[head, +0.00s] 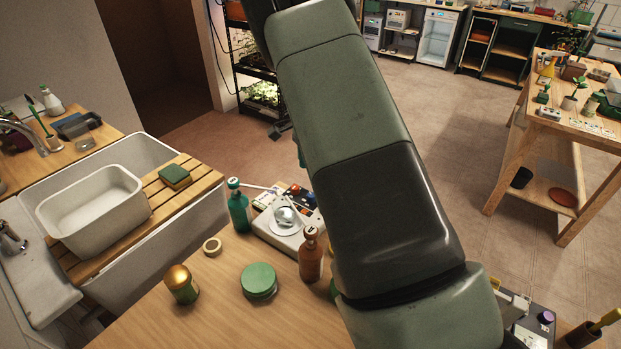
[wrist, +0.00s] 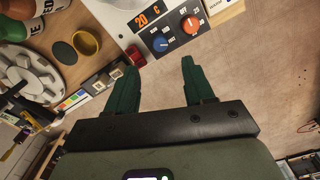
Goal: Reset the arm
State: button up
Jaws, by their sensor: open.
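My gripper (wrist: 159,64) shows in the wrist view with two dark green fingers spread wide apart. Just beyond the fingertips is a white control panel (wrist: 148,38) with an orange "20 °C" display, a blue knob and a red knob. The fingers appear apart from it. In the head view my green and black arm crosses the middle, rising from the lower right to the top. My gripper is not clearly visible there.
In the head view the wooden worktop (head: 225,325) holds a teal bottle (head: 238,210), a brown bottle (head: 310,258), a green lid (head: 258,280), a tape ring (head: 212,246) and a gold-topped jar (head: 181,285). A sink with a white basin (head: 95,230) is left. A wooden bench (head: 545,170) stands right, with open floor before it.

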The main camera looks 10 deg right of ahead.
jog(key=shift+r, duration=0.6)
jog(key=s+r+n+t, duration=0.1)
jog(key=s+r+n, duration=0.1)
jog(key=s+r, duration=0.45)
jog(key=s+r+n+t+y, duration=0.1)
jog(key=s+r+n, duration=0.15)
jog(key=r, duration=0.65)
jog(key=s+r+n+t, duration=0.1)
jog(key=s+r+n, duration=0.1)
jog(key=s+r, duration=0.45)
jog(key=s+r+n+t, duration=0.1)
jog(key=s+r+n, duration=0.2)
jog(key=s, duration=0.7)
jog(key=s+r+n+t+h, duration=0.1)
jog(key=s+r+n, duration=0.2)
jog(key=s, duration=0.7)
jog(key=shift+n+t, duration=0.4)
jog(key=shift+n, duration=0.25)
jog(key=shift+r, duration=0.15)
